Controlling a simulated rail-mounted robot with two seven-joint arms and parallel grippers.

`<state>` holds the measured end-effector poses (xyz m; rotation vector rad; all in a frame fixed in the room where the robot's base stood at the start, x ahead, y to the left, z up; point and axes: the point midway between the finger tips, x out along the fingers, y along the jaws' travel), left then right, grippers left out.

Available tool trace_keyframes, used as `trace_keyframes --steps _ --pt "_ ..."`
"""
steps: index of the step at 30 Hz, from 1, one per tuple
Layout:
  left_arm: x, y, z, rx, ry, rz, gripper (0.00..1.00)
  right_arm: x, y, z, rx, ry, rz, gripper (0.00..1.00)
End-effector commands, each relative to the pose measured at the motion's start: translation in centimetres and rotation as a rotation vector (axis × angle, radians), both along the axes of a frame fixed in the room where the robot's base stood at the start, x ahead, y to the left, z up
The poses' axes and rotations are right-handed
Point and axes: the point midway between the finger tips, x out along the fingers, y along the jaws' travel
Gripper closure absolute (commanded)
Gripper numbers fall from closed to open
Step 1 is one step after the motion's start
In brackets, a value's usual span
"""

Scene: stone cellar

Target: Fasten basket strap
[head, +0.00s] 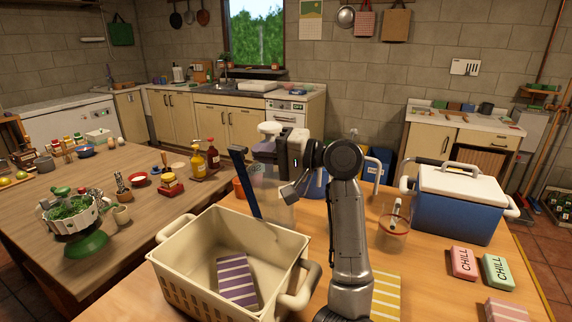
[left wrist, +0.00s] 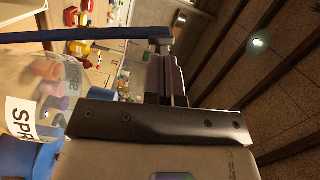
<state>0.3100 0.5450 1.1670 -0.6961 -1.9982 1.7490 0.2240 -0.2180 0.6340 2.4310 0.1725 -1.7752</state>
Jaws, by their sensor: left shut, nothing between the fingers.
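The cream basket (head: 172,262) stands on the wooden table, with a purple striped cloth (head: 236,280) inside. Its blue strap (head: 246,182) stands up from the far rim, tilted left, its upper end free. My left gripper (head: 257,151) is just right of the strap's upper end. In the left wrist view the blue strap (left wrist: 90,33) runs across the picture, and its end lies right at the tips of my shut, empty fingers (left wrist: 163,62). I cannot tell whether they touch. The basket's near wall hides part of its floor. My right gripper is in neither view.
A clear labelled jar (left wrist: 45,95) stands close beside the left gripper. A blue cooler (head: 450,212) with a white lid, a glass (head: 393,238) and CHILL blocks (head: 497,271) are to the right. A second table (head: 130,225) with a planter and bottles is at left.

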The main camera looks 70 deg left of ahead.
Motion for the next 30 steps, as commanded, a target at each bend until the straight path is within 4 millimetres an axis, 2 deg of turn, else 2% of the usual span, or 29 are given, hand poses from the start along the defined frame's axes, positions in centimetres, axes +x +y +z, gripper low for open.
trace_keyframes --steps 1,7,30 --pt "-0.4 -0.2 -0.5 0.013 -0.015 0.001 1.0 0.0 -0.1 -0.9 -0.002 0.0 0.002 0.58" --pt "-1.1 -0.9 -0.5 0.044 -0.051 0.0 1.0 0.0 -0.1 -1.8 -0.004 -0.001 0.002 0.58" --pt "-0.9 -1.7 -0.1 0.056 -0.061 0.002 1.0 0.1 0.2 -2.1 0.007 -0.003 -0.004 0.58"
